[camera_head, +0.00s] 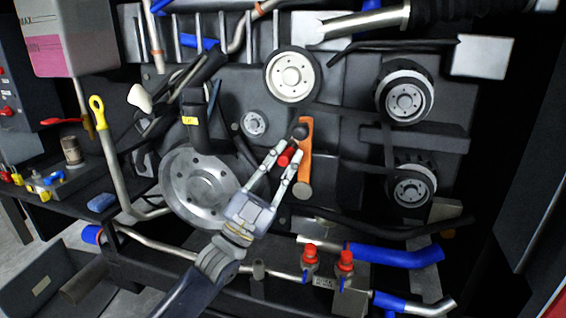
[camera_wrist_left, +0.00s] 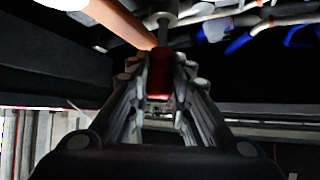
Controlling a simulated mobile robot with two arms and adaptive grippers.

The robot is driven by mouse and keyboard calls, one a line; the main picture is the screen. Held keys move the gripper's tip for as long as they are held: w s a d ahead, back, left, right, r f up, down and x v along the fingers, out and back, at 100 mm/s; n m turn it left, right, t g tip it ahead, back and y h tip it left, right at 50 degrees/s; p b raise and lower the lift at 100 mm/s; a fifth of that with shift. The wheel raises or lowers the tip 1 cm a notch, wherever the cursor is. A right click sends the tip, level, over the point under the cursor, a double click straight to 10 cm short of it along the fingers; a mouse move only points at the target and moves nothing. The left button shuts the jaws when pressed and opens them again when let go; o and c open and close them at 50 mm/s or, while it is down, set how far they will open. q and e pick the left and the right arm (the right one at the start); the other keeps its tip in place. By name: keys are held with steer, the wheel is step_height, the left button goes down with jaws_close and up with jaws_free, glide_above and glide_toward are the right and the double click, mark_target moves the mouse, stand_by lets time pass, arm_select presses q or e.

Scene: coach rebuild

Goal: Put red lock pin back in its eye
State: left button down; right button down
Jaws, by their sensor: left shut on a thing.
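The red lock pin (camera_head: 286,156) is in my left gripper (camera_head: 289,160), whose two fingers are shut on it. In the left wrist view the red pin (camera_wrist_left: 160,72) sits between the fingers, with a grey round-headed part (camera_wrist_left: 166,22) just beyond it. An orange bar (camera_head: 305,150) stands upright on the engine, just right of the fingertips, with a dark knob (camera_head: 299,131) near its top and a round pale end at its foot. I cannot tell whether the pin touches the bar or which opening is its eye. My right gripper is not in view.
Pulleys (camera_head: 292,75) and a large grey disc (camera_head: 185,185) surround the work area. Two red-capped valves (camera_head: 310,258) and a blue hose (camera_head: 395,255) lie below right. A yellow-handled dipstick (camera_head: 98,112) and a side shelf with small parts are at left.

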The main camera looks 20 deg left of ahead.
arm_select(q)
steer(key=shift+w, duration=0.35)
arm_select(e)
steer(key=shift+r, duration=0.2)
arm_select(q)
steer(key=shift+r, duration=0.1)
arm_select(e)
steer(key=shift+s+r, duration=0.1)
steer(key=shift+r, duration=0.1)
arm_select(q)
steer(key=c, duration=1.4)
jaws_free()
steer(key=shift+w, duration=0.1)
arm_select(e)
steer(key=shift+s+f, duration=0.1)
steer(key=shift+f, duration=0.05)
arm_select(q)
steer(key=shift+o, duration=0.2)
steer(key=o, duration=0.4)
steer(key=shift+f, duration=0.3)
steer(key=shift+b+v, duration=1.35)
steer(key=shift+v, duration=2.55)
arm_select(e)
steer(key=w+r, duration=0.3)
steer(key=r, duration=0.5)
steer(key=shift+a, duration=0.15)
